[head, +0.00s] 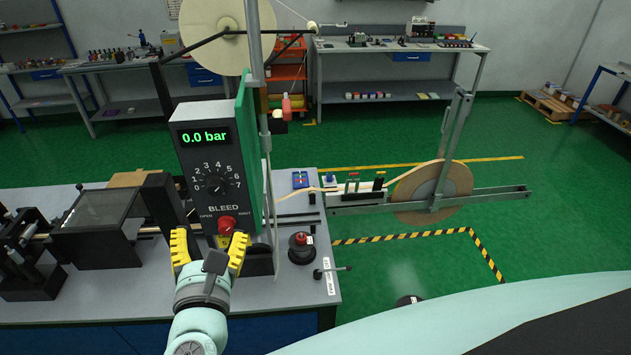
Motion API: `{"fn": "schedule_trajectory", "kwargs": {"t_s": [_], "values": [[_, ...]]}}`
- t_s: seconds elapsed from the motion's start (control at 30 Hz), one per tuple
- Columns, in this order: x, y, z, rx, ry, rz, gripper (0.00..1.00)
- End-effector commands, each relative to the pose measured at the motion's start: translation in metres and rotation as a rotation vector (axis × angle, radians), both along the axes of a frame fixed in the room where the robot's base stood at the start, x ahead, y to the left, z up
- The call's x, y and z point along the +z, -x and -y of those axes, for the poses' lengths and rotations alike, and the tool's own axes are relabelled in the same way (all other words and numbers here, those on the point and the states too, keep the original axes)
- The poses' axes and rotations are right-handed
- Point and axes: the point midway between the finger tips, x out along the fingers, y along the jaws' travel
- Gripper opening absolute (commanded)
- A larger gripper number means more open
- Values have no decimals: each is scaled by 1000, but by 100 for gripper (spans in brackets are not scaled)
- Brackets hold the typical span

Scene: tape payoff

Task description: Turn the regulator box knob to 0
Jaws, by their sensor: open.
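The regulator box (196,135) is a dark upright box with a green display reading 0.0 bar. Its black round knob (216,186) sits on the front face, with white numbers 0 to 7 around it. The knob's pointer is too small to read surely. Below it is the red bleed knob (227,224), marked OPEN on the left and SHUT on the right. My gripper (209,249), with yellow fingers, is open in front of the lower part of the box, below the dial knob. The right finger is close to the red bleed knob; I cannot tell if they touch.
A green plate (246,150) and a grey post (255,60) stand right of the box. A dark machine with a clear cover (100,209) stands left. A red-topped black device (301,247) is on the bench's right. Open green floor lies beyond.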

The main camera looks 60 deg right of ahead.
Motion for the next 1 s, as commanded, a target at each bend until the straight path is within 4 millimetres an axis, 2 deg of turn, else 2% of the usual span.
{"fn": "schedule_trajectory", "kwargs": {"t_s": [0.17,0.8,1.0], "values": [[2,-11,6,10,8,4,62],[4,-69,69,3,8,6,62],[1,-79,80,3,4,3,62]]}}
